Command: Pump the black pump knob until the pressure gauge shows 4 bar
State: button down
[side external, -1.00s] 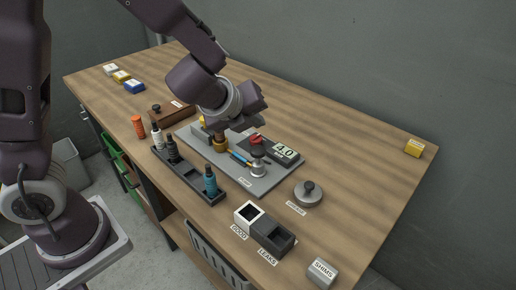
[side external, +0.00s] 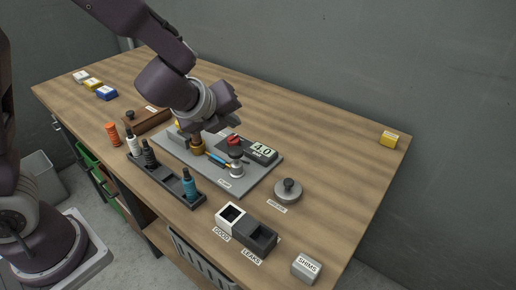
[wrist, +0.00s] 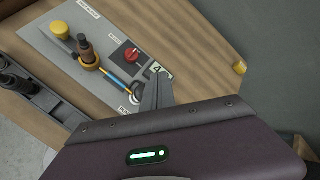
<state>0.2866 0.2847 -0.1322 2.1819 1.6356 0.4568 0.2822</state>
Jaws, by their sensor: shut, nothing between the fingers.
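The pump (side external: 236,168) stands at the front of the grey board (side external: 262,178), a silver body with a dark knob (side external: 235,154) on top. The pressure gauge (side external: 262,151) beside it reads 4.0. A blue tool-like piece (side external: 217,160) joins the pump side to a brass fitting (side external: 197,148). My gripper (side external: 232,124) is shut and empty, held above the board. In the wrist view its shut fingers (wrist: 158,90) cover part of the gauge (wrist: 160,70) and most of the pump; only a pale rim (wrist: 134,98) of the pump shows.
A red knob (side external: 233,140) sits behind the pump. A bottle rack (side external: 168,182) lies to the left. A round grey lid with a knob (side external: 288,190), the GOOD and LEAKS boxes (side external: 247,228) and the SHIMS block (side external: 306,267) are at right.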

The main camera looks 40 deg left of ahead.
dwell(0.5)
jog(key=shift+s+a+r, duration=0.1)
jog(key=shift+a+r, duration=0.1)
jog(key=shift+r, duration=0.05)
jog(key=s+a+r+n+g+y, duration=0.15)
jog(key=s+a+r+n, duration=0.25)
jog(key=s+n, duration=0.5)
jog(key=s+a+r+n+g, duration=0.2)
jog(key=s+a+r+n, duration=0.2)
jog(key=s+n, duration=0.5)
jog(key=s+d+n+h, duration=0.3)
jog(key=s+d+n, duration=0.3)
jog(key=s+d, duration=0.1)
jog(key=shift+s+r+n, duration=0.25)
jog(key=shift+s+n, duration=0.05)
jog(key=shift+s, duration=0.05)
jog(key=shift+a+h, duration=0.1)
jog(key=shift+h, duration=0.15)
